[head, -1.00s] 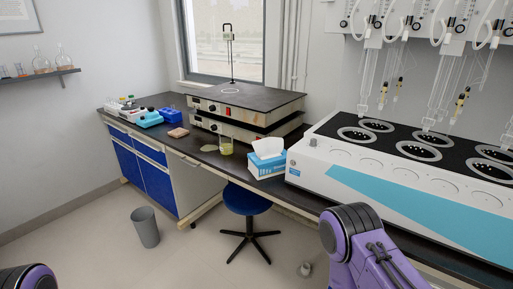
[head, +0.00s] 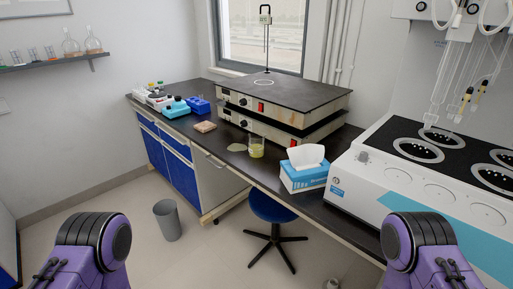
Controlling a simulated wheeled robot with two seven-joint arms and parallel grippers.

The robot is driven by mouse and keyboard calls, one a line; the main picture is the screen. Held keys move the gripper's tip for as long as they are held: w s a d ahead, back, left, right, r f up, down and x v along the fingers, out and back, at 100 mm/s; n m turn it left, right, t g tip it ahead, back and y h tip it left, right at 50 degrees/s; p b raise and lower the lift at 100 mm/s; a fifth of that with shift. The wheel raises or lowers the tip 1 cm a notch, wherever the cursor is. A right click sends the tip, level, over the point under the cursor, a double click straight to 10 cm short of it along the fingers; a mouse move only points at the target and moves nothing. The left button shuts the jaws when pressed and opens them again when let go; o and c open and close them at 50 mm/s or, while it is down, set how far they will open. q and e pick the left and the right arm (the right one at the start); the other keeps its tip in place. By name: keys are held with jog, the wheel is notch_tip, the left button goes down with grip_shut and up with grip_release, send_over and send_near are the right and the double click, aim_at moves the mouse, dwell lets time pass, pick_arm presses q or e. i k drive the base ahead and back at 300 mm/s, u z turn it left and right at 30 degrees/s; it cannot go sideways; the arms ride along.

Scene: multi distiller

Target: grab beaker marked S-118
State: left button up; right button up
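Any marking such as S-118 is too small to read. Smaller glassware stands on the wall shelf at the upper left, also unreadable. Only purple upper parts of my two arms show at the bottom left and bottom right. Neither gripper is in the picture.
A tissue box (head: 304,170) sits right of the beaker. Stacked hotplates (head: 283,100) stand behind it. A white multi-position distiller (head: 405,190) fills the right bench. A blue stool (head: 271,208) and a grey bin (head: 167,220) stand on the floor before the bench.

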aim_at(257, 144)
jog(key=u, duration=1.55)
jog(key=i, duration=1.85)
jog(key=z, duration=2.9)
